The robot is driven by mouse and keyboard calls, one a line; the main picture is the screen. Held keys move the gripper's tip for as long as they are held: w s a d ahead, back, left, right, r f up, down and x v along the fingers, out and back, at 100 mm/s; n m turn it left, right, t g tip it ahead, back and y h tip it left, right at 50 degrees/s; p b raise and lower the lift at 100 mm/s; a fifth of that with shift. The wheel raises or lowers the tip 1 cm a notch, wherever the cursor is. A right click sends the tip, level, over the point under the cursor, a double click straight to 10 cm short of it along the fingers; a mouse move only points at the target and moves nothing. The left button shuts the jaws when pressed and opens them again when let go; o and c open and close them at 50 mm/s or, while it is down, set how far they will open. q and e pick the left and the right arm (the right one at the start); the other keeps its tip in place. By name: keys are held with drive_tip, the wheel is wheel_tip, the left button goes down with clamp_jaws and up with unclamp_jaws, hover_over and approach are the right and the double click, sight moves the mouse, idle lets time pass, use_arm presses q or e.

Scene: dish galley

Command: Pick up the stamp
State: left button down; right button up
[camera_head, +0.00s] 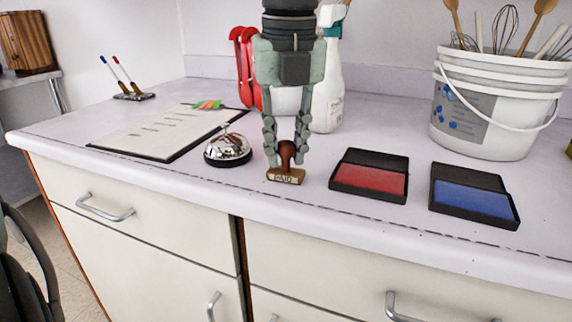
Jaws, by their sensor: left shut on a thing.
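The stamp (286,176) has a dark reddish-brown knob handle and a wooden base with the word "PAID" on its front. It stands upright at the front of the counter, between the bell and the red ink pad. My left gripper (286,150) comes down from above, and its fingers are shut on the stamp's handle, one on each side. I cannot tell whether the base touches the counter. My right gripper is not in view.
A silver bell (228,148) stands close on the left, beside a clipboard (165,135). A red ink pad (370,176) and a blue ink pad (473,195) lie on the right. A white spray bottle (327,85) and a utensil bucket (490,115) stand behind.

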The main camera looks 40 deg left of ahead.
sight(286, 141)
use_arm(q)
drive_tip(key=shift+r, duration=0.1)
wheel_tip(286, 141, up, 10)
drive_tip(key=shift+f, duration=0.1)
drive_tip(key=c, duration=1.9)
unclamp_jaws()
drive_tip(key=c, duration=0.4)
drive_tip(key=shift+o, duration=0.2)
